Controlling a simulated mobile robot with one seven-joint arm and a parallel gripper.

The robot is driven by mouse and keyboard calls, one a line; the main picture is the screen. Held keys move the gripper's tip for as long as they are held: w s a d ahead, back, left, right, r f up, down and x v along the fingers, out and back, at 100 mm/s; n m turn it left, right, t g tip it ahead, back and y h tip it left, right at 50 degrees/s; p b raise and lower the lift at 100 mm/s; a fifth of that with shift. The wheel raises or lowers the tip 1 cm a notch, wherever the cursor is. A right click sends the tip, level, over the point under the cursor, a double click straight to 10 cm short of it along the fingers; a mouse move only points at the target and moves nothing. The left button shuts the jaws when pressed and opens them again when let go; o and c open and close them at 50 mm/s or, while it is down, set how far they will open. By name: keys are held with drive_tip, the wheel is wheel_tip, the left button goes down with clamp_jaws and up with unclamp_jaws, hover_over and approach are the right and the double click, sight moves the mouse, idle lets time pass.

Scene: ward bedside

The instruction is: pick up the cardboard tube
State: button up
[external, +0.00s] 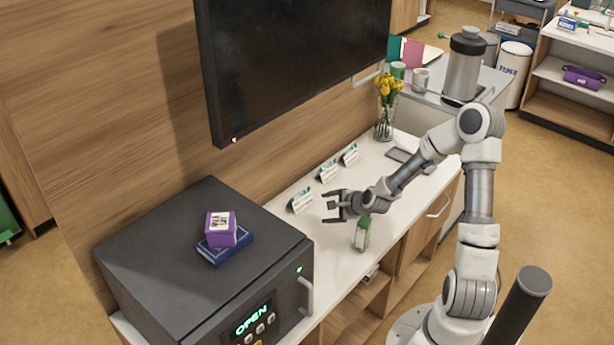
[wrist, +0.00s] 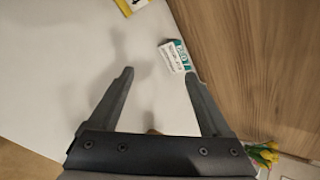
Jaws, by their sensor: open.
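My gripper (external: 330,207) is open and empty above the white counter, its fingers pointing toward the dark cabinet. In the wrist view the two open fingers (wrist: 157,72) have bare counter between their tips. I cannot make out a cardboard tube for certain in either view. A small tan patch (wrist: 153,132) shows at the edge of the gripper's palm in the wrist view; most of it is hidden, and I cannot tell what it is.
A green and white carton (external: 362,233) stands close to my gripper, at the counter's front. Folded cards (external: 301,201) line the wall; one shows beyond the right finger (wrist: 175,56). A dark cabinet (external: 150,250) stands left, a flower vase (external: 384,120) behind. Bare counter (external: 325,250) lies between cabinet and carton.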

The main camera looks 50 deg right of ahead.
drive_tip(key=s+d+f+m+t+h+b, duration=0.1)
drive_tip(key=s+d+f+m+h+b, duration=0.15)
drive_tip(key=d+m, duration=0.65)
drive_tip(key=s+d+f+m+h+b, duration=0.1)
drive_tip(key=d+f+m+h+b, duration=0.2)
drive_tip(key=d+m, duration=0.65)
drive_tip(key=shift+n+h, duration=0.35)
wheel_tip(320, 180, down, 5)
drive_tip(key=shift+w+d+r+b, duration=0.1)
drive_tip(key=shift+r+b, duration=0.1)
drive_tip(key=shift+b, duration=0.7)
drive_tip(key=x, duration=0.2)
drive_tip(key=b+x, duration=0.1)
drive_tip(key=x, duration=0.1)
drive_tip(key=shift+f, duration=0.3)
drive_tip(key=shift+w+d+f, duration=0.15)
drive_tip(key=shift+w+d, duration=0.1)
drive_tip(key=shift+w, duration=0.15)
clamp_jaws()
